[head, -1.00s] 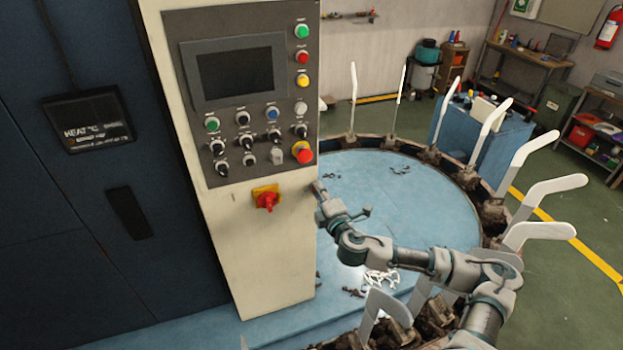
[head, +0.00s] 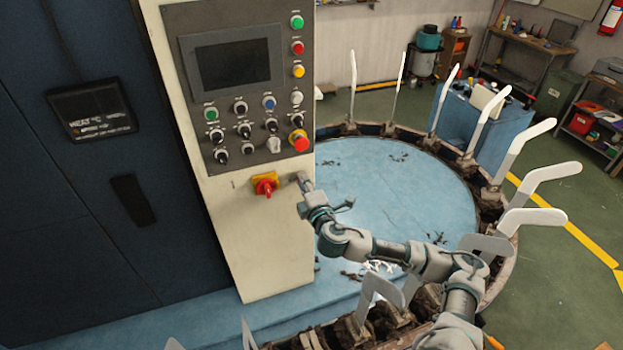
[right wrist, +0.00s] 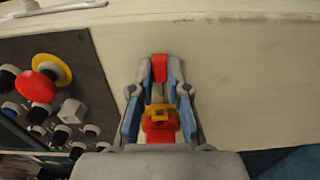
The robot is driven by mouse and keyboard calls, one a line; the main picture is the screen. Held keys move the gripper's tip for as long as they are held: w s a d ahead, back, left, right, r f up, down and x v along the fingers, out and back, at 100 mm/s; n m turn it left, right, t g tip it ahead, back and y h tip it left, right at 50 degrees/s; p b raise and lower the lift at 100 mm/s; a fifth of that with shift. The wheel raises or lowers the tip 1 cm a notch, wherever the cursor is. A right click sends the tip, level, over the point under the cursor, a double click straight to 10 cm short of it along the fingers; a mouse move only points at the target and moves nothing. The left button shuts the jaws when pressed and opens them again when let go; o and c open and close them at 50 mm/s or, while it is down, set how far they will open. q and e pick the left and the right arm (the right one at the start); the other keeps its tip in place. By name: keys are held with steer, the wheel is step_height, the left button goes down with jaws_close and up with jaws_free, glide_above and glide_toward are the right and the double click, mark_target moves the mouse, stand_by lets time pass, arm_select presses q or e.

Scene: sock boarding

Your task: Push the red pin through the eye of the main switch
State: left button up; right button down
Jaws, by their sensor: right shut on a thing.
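The main switch (head: 265,184) is a red handle on a yellow plate, low on the cream control cabinet. It also shows between my right gripper's fingers in the right wrist view (right wrist: 160,122). My right gripper (head: 301,181) is beside the cabinet, just right of the switch and apart from it in the head view. In the right wrist view the right gripper (right wrist: 159,82) is shut on the red pin (right wrist: 159,68), a small red block between the fingertips. I cannot make out the pin in the head view, and the switch's eye is too small to see. My left gripper is not in view.
The control panel (head: 236,160) with its buttons and knobs is above the switch. A red mushroom button (head: 300,141) sticks out near the gripper. To the right is a round blue platform (head: 400,190) ringed by upright white sock forms (head: 508,145).

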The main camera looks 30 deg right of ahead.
steer(key=shift+a+r, duration=0.1)
steer(key=shift+a, duration=0.85)
steer(key=shift+w, duration=0.1)
steer(key=shift+d, duration=0.3)
steer(key=shift+a, duration=0.2)
steer(key=shift+d+r+p, duration=0.1)
steer(key=shift+p, duration=0.25)
steer(key=shift+w+a+p, duration=0.15)
steer(key=shift+a+p, duration=0.15)
steer(key=shift+a, duration=0.55)
steer(key=shift+w+a+p, duration=0.15)
steer(key=shift+a+p, duration=0.15)
steer(key=shift+a, duration=0.55)
steer(key=c, duration=1.1)
jaws_free()
